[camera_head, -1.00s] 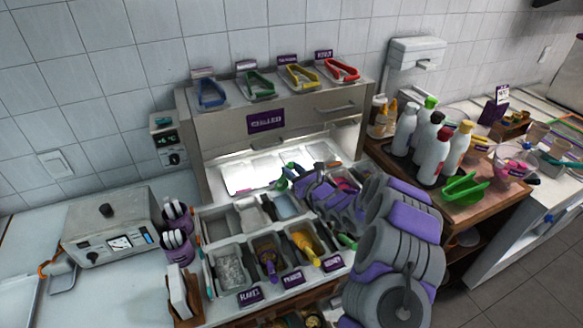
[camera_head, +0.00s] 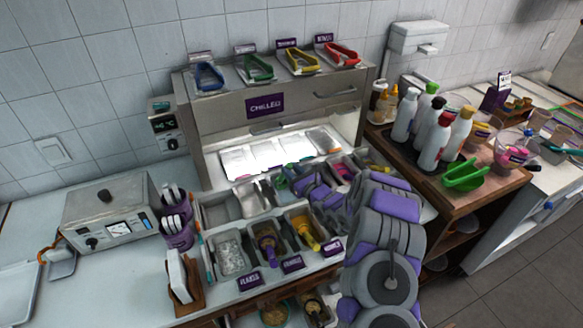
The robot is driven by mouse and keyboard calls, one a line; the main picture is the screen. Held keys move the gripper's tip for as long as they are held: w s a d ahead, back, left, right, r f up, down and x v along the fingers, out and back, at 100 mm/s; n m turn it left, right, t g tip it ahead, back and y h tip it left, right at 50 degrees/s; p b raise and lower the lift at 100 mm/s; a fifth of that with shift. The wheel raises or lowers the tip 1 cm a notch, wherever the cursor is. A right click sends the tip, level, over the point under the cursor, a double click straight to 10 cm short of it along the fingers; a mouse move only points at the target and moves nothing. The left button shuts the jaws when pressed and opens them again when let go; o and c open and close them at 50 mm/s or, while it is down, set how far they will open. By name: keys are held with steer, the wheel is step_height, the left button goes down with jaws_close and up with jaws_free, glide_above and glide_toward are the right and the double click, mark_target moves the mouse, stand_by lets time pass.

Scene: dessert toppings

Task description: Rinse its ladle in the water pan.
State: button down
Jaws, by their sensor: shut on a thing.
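My gripper (camera_head: 289,183) is over the back row of the topping station, small and partly hidden by my own arm. It is shut on a thin green-teal item (camera_head: 281,182), which looks like a utensil handle. Its lower end is hard to make out among the pans, so I cannot tell whether it is in water. A grey, empty-looking pan (camera_head: 218,211) is at the back left of the station. I cannot tell which pan is the water pan. In front are pans with a purple utensil (camera_head: 266,244) and a yellow utensil (camera_head: 305,229).
A chilled cabinet (camera_head: 285,108) with several coloured tongs on top stands behind. Bottles (camera_head: 431,128) and a green holder (camera_head: 465,175) stand on the right-hand wooden cart. A grey appliance (camera_head: 108,213) and purple cups (camera_head: 177,233) are at left.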

steer(key=shift+s+d+f+p, duration=0.15)
steer(key=shift+s+d+f, duration=0.45)
steer(key=shift+s, duration=0.15)
steer(key=shift+s+d+f+p, duration=0.1)
steer(key=shift+s+d+f, duration=0.45)
steer(key=shift+s, duration=0.25)
steer(key=shift+s+d+f+p, duration=0.15)
steer(key=shift+s+d+f, duration=0.35)
steer(key=shift+s+f, duration=0.2)
steer(key=shift+s, duration=0.1)
steer(key=shift+a, duration=0.1)
